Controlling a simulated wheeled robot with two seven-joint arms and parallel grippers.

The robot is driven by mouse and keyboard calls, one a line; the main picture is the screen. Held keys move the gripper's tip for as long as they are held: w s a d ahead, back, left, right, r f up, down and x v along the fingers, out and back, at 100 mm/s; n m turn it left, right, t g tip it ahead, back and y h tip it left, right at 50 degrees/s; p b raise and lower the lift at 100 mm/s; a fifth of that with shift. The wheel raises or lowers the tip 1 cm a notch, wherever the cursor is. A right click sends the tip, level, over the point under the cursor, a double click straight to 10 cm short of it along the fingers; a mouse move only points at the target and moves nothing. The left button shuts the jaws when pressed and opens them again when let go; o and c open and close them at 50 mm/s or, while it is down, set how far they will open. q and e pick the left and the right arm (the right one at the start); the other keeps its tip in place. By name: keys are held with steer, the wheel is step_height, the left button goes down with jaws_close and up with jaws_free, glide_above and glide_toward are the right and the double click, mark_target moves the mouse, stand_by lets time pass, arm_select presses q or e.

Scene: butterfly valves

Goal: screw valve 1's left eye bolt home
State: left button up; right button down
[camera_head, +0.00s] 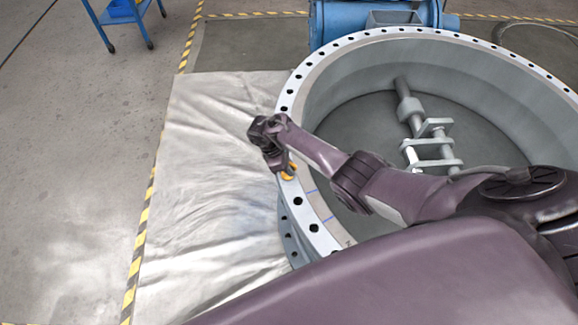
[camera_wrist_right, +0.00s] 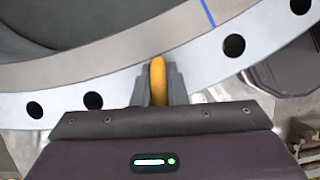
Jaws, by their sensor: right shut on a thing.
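Valve 1 is a large grey ring-shaped body (camera_head: 310,228) with a flange full of bolt holes; the flange (camera_wrist_right: 200,62) also fills the upper part of the right wrist view. The yellow eye bolt (camera_head: 290,171) stands at the flange's left side; in the right wrist view the eye bolt (camera_wrist_right: 158,80) shows upright between the fingers. My right gripper (camera_head: 281,166) is shut on the eye bolt, reaching across the ring from the right. The gripper (camera_wrist_right: 158,88) hides the bolt's lower part, so I cannot tell its thread depth. My left gripper is not in view.
A grey shaft with brackets (camera_head: 432,150) stands inside the ring. A silver sheet (camera_head: 205,200) lies left of the valve. A blue machine (camera_head: 345,22) stands behind, and a blue cart (camera_head: 122,14) is at the back left. The floor at left is clear.

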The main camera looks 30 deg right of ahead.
steer(key=m+g+y, duration=0.1)
steer(key=m, duration=0.2)
steer(key=shift+a+m+b, duration=0.1)
steer(key=shift+m+b, duration=0.2)
steer(key=m+y, duration=0.1)
steer(key=m, duration=0.2)
steer(key=shift+s+m+g, duration=0.1)
steer(key=shift+m+g, duration=0.2)
steer(key=shift+g, duration=0.1)
steer(key=m+y, duration=0.1)
steer(key=m, duration=0.2)
steer(key=shift+a+m+y+b, duration=0.15)
steer(key=shift+m+y+b, duration=0.15)
steer(key=shift+m+y, duration=0.6)
steer(key=shift+m, duration=1)
steer(key=c, duration=1.5)
jaws_free()
steer(key=shift+o, duration=0.2)
steer(key=v, duration=0.7)
steer(key=shift+r+p, duration=0.35)
steer(key=shift+p, duration=0.1)
